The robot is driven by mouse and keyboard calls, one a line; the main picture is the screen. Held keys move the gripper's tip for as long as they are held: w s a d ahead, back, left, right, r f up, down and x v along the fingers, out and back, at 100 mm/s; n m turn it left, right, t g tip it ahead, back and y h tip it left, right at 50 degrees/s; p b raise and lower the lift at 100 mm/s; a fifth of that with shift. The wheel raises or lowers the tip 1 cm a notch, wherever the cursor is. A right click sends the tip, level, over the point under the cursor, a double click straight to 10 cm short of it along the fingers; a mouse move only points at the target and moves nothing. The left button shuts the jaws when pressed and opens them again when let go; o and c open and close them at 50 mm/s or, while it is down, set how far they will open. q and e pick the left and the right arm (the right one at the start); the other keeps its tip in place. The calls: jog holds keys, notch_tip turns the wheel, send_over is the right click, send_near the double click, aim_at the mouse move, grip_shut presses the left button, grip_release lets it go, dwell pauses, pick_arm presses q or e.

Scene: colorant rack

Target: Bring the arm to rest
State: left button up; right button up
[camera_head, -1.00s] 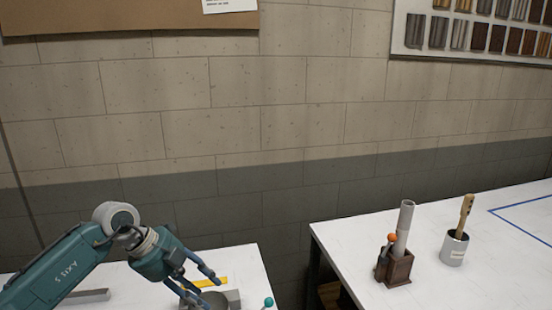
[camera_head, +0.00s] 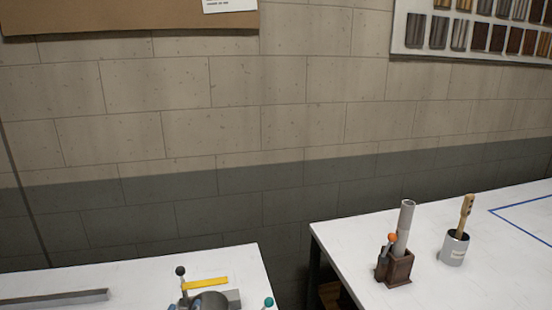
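Neither of my grippers shows in the head view now, and no part of my arms shows. Whether each gripper is open or shut is hidden. The left white table (camera_head: 130,276) lies at the lower left. On it stands a grey round object (camera_head: 208,300), cut by the bottom edge, with a black-knobbed rod (camera_head: 181,282) beside it. A yellow bar (camera_head: 205,284) lies just behind the round object. A teal knob (camera_head: 268,302) shows at the table's right side.
A long grey bar (camera_head: 55,298) lies on the left table. A gap separates it from the right white table (camera_head: 350,240). There stand a brown wooden holder (camera_head: 399,268) with a grey tube (camera_head: 403,228) and a metal can (camera_head: 453,250) with a wooden-handled tool (camera_head: 465,215).

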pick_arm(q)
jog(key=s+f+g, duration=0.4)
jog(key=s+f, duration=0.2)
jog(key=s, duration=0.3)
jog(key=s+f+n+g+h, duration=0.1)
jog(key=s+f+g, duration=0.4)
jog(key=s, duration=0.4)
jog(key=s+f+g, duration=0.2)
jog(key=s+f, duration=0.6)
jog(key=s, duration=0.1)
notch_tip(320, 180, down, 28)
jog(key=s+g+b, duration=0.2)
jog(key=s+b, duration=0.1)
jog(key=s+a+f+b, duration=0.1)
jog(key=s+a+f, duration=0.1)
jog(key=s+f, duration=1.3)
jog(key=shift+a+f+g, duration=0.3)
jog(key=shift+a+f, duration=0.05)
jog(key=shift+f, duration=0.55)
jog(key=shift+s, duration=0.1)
